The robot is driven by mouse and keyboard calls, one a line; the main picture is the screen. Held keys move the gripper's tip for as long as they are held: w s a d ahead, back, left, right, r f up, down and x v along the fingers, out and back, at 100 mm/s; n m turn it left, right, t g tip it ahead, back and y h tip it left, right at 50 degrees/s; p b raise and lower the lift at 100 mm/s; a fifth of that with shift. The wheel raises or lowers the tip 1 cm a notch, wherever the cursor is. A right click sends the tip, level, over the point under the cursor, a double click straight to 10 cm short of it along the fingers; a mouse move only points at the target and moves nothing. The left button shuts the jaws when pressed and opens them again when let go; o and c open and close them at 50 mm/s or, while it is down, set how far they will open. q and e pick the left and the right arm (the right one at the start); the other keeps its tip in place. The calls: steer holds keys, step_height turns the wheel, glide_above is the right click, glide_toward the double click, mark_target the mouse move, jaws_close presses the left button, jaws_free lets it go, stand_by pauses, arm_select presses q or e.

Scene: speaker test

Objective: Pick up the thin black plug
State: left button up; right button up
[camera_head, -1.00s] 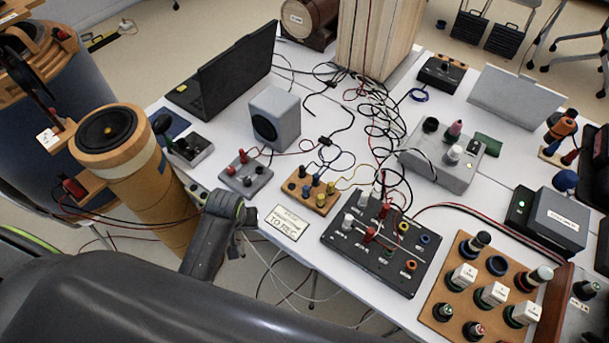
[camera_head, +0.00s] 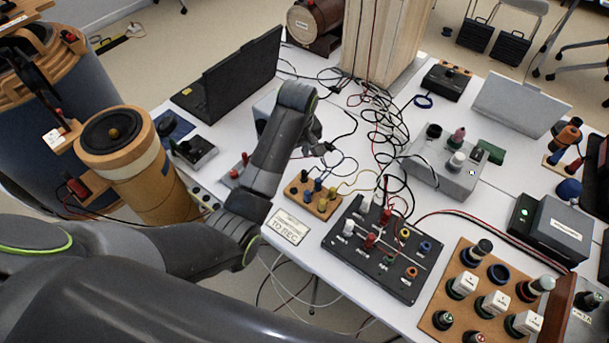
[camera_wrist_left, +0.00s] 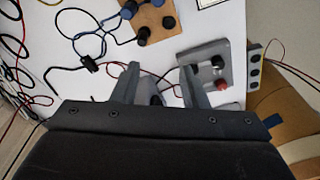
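My left gripper (camera_head: 314,136) hangs over the white table, just right of the grey speaker box. In the left wrist view its two grey fingers (camera_wrist_left: 160,80) are spread apart with nothing held between them. A small dark plug (camera_wrist_left: 88,62) on a thin black cable lies on the table, left of the fingers and apart from them. In the head view the dark plug (camera_head: 328,147) lies close by the gripper. I cannot tell for certain that it is the thin black plug. My right gripper is not in view.
A wooden terminal block (camera_head: 300,188) and a black socket board (camera_head: 350,255) stand near the gripper. Tangled cables (camera_head: 385,130) lie to the right. The speaker box (camera_head: 262,100) is partly hidden by my arm. A laptop (camera_head: 235,75) stands behind.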

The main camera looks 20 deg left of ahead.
arm_select(q)
step_height(320, 180, up, 4)
steer(key=w+d+n, duration=0.1)
steer(key=w+d, duration=0.1)
steer(key=b, duration=0.5)
glide_toward(304, 171)
steer(key=f, duration=0.1)
steer(key=f+p, duration=0.1)
steer(key=f, duration=0.2)
steer(key=shift+w+a+f+p, duration=0.15)
steer(key=shift+a+f+p, duration=0.15)
steer(key=shift+a+p, duration=0.05)
steer(key=shift+w+f, duration=0.2)
steer(key=shift+f, duration=1.3)
steer(key=shift+w+f, duration=0.2)
steer(key=shift+f, duration=1.3)
jaws_close()
